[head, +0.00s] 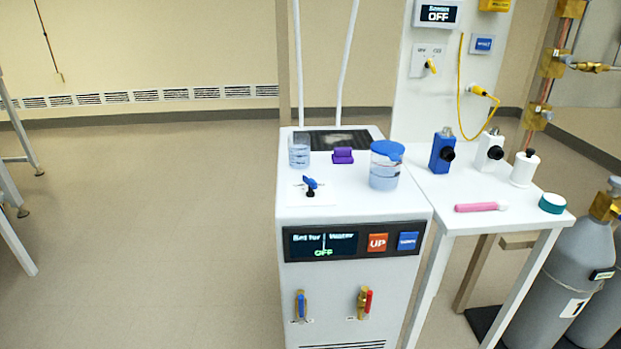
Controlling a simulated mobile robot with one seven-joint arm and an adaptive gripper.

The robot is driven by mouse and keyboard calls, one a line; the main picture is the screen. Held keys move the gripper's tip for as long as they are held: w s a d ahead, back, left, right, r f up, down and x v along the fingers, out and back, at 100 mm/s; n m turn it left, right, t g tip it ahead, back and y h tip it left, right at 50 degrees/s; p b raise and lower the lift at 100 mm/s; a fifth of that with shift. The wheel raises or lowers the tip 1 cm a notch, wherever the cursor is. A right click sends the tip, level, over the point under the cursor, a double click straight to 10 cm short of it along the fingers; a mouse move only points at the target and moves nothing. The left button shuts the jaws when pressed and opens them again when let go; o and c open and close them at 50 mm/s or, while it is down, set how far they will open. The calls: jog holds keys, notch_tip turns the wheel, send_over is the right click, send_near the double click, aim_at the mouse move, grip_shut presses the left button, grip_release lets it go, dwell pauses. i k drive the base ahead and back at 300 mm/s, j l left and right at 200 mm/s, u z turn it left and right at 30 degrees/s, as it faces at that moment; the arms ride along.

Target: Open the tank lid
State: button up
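A white floor-standing cabinet (355,285) stands in the middle of the head view, with a dark display reading OFF on its front. A dark rectangular panel (335,140) is set in the back of its top. A purple block-like piece (343,156) sits at the panel's front edge; it may be a lid handle, but I cannot tell. A clear jar with a blue cap (387,150) stands at the top's right side, the cap seated on it. Which part is the tank lid is not clear. My gripper is not in view.
A clear beaker (299,155) and a small blue valve (310,184) are on the cabinet top. Two white tubes rise behind it. A white table (480,187) on the right holds bottles and a pink tool (480,207). Gas cylinders (570,275) stand at far right.

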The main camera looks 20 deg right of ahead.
aim_at(393, 149)
jog(key=j+z, duration=0.1)
jog(key=z, duration=0.3)
jog(key=j+z, duration=0.15)
jog(key=z, duration=0.2)
jog(key=j+z, duration=0.15)
jog(key=z, duration=0.25)
